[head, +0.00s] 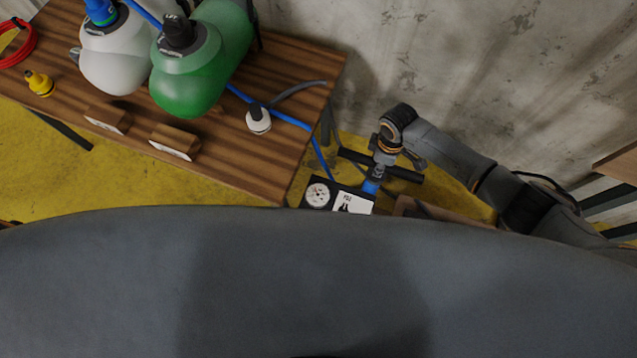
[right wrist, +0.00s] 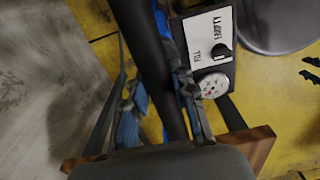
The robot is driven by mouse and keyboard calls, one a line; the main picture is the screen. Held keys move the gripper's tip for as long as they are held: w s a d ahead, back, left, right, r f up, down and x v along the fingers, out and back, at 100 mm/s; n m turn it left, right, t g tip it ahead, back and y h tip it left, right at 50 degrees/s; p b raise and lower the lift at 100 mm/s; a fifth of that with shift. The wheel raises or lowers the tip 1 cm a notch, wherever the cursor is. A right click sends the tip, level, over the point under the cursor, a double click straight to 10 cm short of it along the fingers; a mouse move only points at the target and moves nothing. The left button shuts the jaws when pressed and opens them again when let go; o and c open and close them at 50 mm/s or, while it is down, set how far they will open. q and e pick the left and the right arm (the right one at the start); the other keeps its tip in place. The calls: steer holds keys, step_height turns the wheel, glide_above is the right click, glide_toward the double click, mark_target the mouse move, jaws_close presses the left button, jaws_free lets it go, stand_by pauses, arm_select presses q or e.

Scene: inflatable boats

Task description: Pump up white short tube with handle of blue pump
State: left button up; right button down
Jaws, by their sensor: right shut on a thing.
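The white short tube (head: 118,62), with a blue valve fitting on top, lies on the wooden table at the upper left. The blue pump (head: 371,187) stands off the table's right end, partly hidden by the large grey surface in front. Its black handle (head: 404,174) is a crossbar. My right gripper (head: 382,158) is shut on the handle. In the right wrist view the handle (right wrist: 150,55) runs between the fingers of my right gripper (right wrist: 163,108). The pump's panel (right wrist: 209,45) shows a fill/empty knob and a gauge (right wrist: 213,86). My left gripper is not in view.
A green tube (head: 200,70) lies beside the white one. A blue hose (head: 290,119) runs over the table (head: 225,165) toward the pump. A white cap (head: 258,119), a yellow fitting (head: 40,83) and small wooden sign blocks (head: 175,141) sit there. A concrete wall (head: 450,60) stands behind.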

arm_select(q)
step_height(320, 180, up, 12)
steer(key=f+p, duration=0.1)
steer(key=p, duration=1)
arm_select(e)
step_height(320, 180, up, 12)
step_height(320, 180, down, 13)
steer(key=b, duration=1)
steer(key=shift+s+b, duration=0.1)
steer(key=shift+b, duration=0.25)
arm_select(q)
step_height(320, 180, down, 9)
arm_select(e)
steer(key=shift+r, duration=0.2)
arm_select(q)
steer(key=shift+p, duration=0.3)
arm_select(e)
steer(key=shift+r, duration=0.3)
arm_select(q)
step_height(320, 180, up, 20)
steer(key=p, duration=2)
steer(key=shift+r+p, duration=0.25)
steer(key=shift+p, duration=0.05)
arm_select(e)
step_height(320, 180, up, 23)
steer(key=shift+w+f, duration=0.2)
steer(key=shift+w, duration=0.25)
